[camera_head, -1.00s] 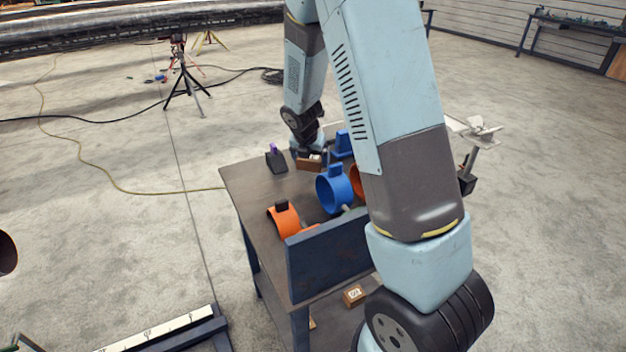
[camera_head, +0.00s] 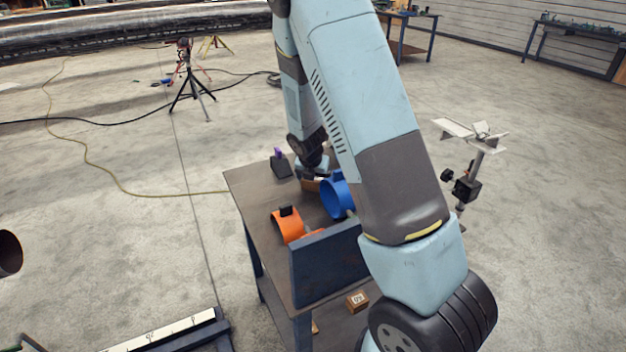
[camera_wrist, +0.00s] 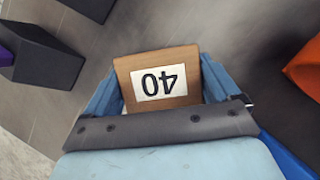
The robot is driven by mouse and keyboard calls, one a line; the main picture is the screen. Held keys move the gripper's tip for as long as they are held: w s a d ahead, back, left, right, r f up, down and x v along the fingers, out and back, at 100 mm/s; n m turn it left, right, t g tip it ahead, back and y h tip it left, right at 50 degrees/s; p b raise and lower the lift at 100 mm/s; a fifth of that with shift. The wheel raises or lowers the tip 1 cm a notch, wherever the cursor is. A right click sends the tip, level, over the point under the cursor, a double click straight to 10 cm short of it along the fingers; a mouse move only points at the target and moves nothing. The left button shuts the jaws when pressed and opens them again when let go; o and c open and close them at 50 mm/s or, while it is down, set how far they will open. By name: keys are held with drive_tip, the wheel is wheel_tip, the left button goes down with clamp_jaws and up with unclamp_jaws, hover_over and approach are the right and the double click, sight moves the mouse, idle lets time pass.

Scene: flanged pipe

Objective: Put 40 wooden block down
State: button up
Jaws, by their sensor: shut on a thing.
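The 40 wooden block (camera_wrist: 158,80) is a light brown block with a white label reading 40, upside down in the wrist view. My gripper (camera_wrist: 160,88) has its blue fingers on both sides of the block and is shut on it. In the head view my gripper (camera_head: 312,174) is low over the back part of the dark worktable (camera_head: 250,187), and the block (camera_head: 311,185) shows just under it, partly hidden. I cannot tell whether the block touches the tabletop.
A dark block with purple (camera_head: 281,166) stands left of my gripper. A blue ring clamp (camera_head: 336,196) and an orange clamp (camera_head: 289,224) are nearer the front. Another labelled wooden block (camera_head: 357,301) lies on the lower shelf. The tabletop's left side is clear.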

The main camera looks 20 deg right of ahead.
drive_tip(key=o, duration=0.9)
drive_tip(key=shift+o, duration=0.2)
drive_tip(key=s+r+m, duration=0.4)
drive_tip(key=s+r, duration=0.1)
drive_tip(key=r, duration=0.5)
drive_tip(key=s+r+m, duration=0.4)
drive_tip(key=s+r, duration=0.1)
drive_tip(key=r, duration=0.5)
drive_tip(key=s+r+m+t+y, duration=0.1)
drive_tip(key=s+r+m, duration=0.6)
drive_tip(key=s+m, duration=0.3)
drive_tip(key=s+r+m+t+y, duration=0.1)
drive_tip(key=s+r+m, duration=0.6)
drive_tip(key=s+m, duration=0.4)
drive_tip(key=s, duration=0.3)
